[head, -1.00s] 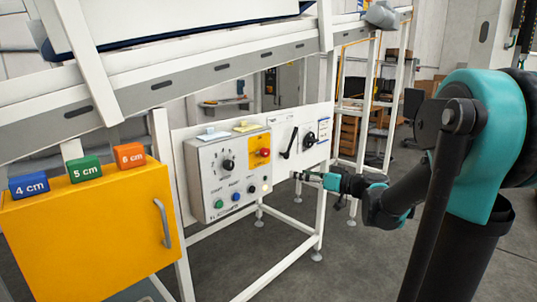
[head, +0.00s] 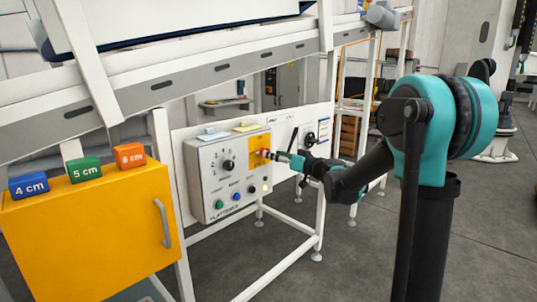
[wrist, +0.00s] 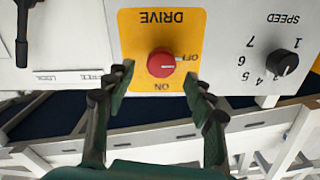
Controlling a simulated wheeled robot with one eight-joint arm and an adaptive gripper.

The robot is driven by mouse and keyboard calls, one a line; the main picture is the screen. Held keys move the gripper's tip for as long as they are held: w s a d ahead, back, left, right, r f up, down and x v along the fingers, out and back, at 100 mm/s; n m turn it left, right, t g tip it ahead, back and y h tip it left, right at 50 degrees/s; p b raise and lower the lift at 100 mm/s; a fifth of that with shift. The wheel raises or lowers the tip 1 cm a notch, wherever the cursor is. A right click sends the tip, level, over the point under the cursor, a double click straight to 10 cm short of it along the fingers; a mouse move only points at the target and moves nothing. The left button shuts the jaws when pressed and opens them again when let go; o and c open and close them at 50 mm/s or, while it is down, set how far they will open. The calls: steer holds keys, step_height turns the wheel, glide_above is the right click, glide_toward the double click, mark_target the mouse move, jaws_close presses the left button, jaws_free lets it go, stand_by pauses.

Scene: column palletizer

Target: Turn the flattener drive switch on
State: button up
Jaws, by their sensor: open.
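The flattener drive switch is a round red knob (wrist: 163,62) on a yellow plate (wrist: 132,45), upside down in the wrist view. The plate reads DRIVE, OFF and ON. A small pale mark on the knob appears to face the OFF label. In the head view the plate (head: 253,144) is on the grey control box (head: 205,165), with the knob partly hidden by my gripper (head: 274,155). In the wrist view my gripper (wrist: 158,78) is open, its fingers on either side of the knob. I cannot tell whether they touch it.
A black speed dial (wrist: 282,62) is beside the yellow plate. A black lever (wrist: 22,35) is on the neighbouring panel. A yellow cabinet (head: 90,235) stands at left.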

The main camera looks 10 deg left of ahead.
steer(key=shift+x, duration=1.85)
steer(key=shift+c, duration=0.4)
steer(key=c, duration=1.1)
steer(key=shift+m, duration=0.4)
steer(key=m, duration=1.6)
steer(key=shift+w+d+f+m, duration=0.1)
steer(key=shift+f+m, duration=0.15)
steer(key=shift+m, duration=0.45)
